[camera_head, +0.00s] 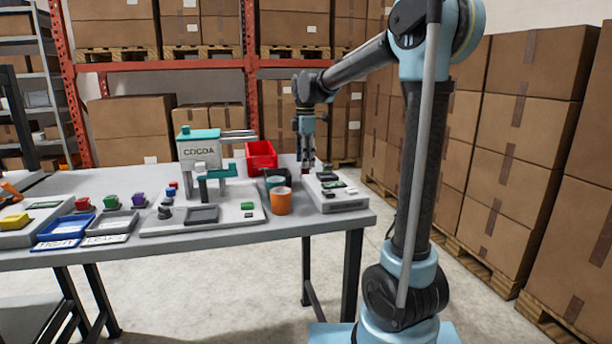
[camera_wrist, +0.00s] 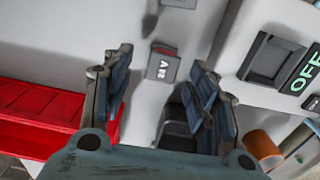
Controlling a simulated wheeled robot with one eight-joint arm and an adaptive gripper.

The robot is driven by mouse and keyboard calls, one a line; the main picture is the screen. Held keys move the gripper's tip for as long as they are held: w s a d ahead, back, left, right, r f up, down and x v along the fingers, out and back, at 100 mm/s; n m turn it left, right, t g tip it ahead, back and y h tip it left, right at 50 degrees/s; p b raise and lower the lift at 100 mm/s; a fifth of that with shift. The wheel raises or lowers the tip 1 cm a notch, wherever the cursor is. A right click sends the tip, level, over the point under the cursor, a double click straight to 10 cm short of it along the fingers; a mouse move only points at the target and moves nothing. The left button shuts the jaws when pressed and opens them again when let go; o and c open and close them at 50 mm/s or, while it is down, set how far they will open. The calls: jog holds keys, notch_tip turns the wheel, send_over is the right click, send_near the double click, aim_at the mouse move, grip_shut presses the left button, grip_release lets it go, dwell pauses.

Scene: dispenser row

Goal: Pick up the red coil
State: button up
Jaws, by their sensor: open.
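My gripper (camera_head: 305,158) hangs pointing down over the far right part of the table, above or beside a grey panel unit. In the wrist view my gripper (camera_wrist: 160,98) has its two fingers spread apart with nothing between them. A small grey block marked 24V (camera_wrist: 162,66) lies beyond the fingertips on a pale surface. No red coil can be made out for sure.
An orange cup (camera_head: 281,200) and dark green container (camera_head: 277,179) stand near the panel unit (camera_head: 345,203). The COCOA dispenser (camera_head: 199,152) is left. Boxes line the right.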

aim_at(305, 172)
jog(key=shift+s+f, duration=0.15)
jog(key=shift+f, duration=1.75)
jog(key=c, duration=1.2)
jog(key=shift+o, duration=0.2)
jog(key=shift+r, duration=0.15)
